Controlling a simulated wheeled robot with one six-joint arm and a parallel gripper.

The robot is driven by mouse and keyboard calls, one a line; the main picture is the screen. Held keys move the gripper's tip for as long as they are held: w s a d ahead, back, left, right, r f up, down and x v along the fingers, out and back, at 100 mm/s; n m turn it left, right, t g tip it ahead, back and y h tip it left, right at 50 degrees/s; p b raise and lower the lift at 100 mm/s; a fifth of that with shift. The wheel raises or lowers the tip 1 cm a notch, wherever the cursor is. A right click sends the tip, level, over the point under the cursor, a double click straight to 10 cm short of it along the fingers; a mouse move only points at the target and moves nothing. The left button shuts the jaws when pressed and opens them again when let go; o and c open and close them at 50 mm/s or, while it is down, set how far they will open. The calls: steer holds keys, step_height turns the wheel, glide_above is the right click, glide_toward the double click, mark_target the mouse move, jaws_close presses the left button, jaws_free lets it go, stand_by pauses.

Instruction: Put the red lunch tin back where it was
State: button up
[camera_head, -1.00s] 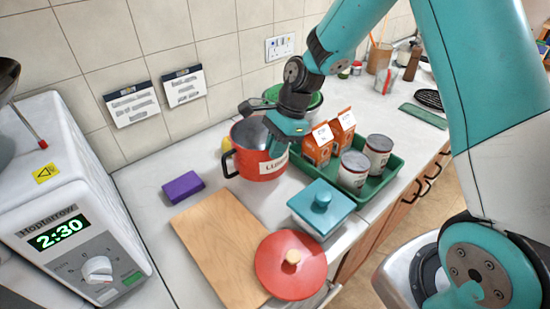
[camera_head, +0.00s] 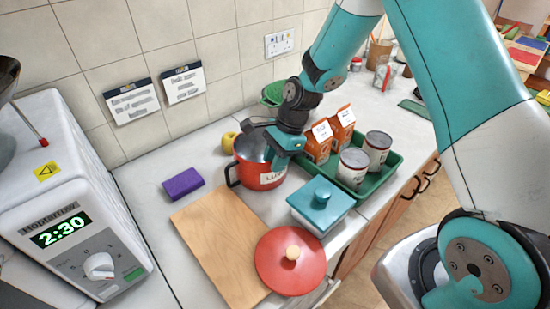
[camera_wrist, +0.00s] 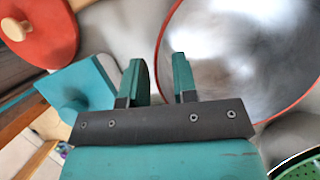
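The red lunch tin (camera_head: 250,175) stands upright in the middle of the counter, a red pot-like tin with a black side handle and a label starting "LU". My gripper (camera_head: 276,160) is at its right rim in the head view and hides part of the rim and label. In the wrist view the lunch tin (camera_wrist: 245,50) shows its bare grey inside and red rim. There my gripper (camera_wrist: 158,75) has its two green fingers apart. The rim passes between them; I cannot tell how deep they reach.
A green tray (camera_head: 385,178) with cartons and cans stands right of the tin. A teal lidded box (camera_head: 320,208), red lid (camera_head: 291,275) and wooden board (camera_head: 215,240) are in front. A purple sponge (camera_head: 183,184) and yellow fruit (camera_head: 228,142) lie left; a green colander (camera_head: 271,92) is behind.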

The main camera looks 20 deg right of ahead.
steer(key=shift+o, duration=0.3)
steer(key=s+b+v, duration=0.1)
steer(key=b+v, duration=0.1)
steer(key=v, duration=1)
steer(key=s+a+r+n, duration=0.3)
steer(key=s+n, duration=0.5)
steer(key=s+a+r+n, duration=0.3)
steer(key=s+a+n, duration=0.1)
steer(key=s+n, duration=0.3)
steer(key=s+a+r+n, duration=0.3)
steer(key=s+n, duration=0.5)
steer(key=shift+s+a+n+t, duration=0.2)
steer(key=shift+s+n+t, duration=0.1)
steer(key=shift+r, duration=0.1)
steer(key=shift+f+b, duration=0.25)
steer(key=shift+b, duration=0.15)
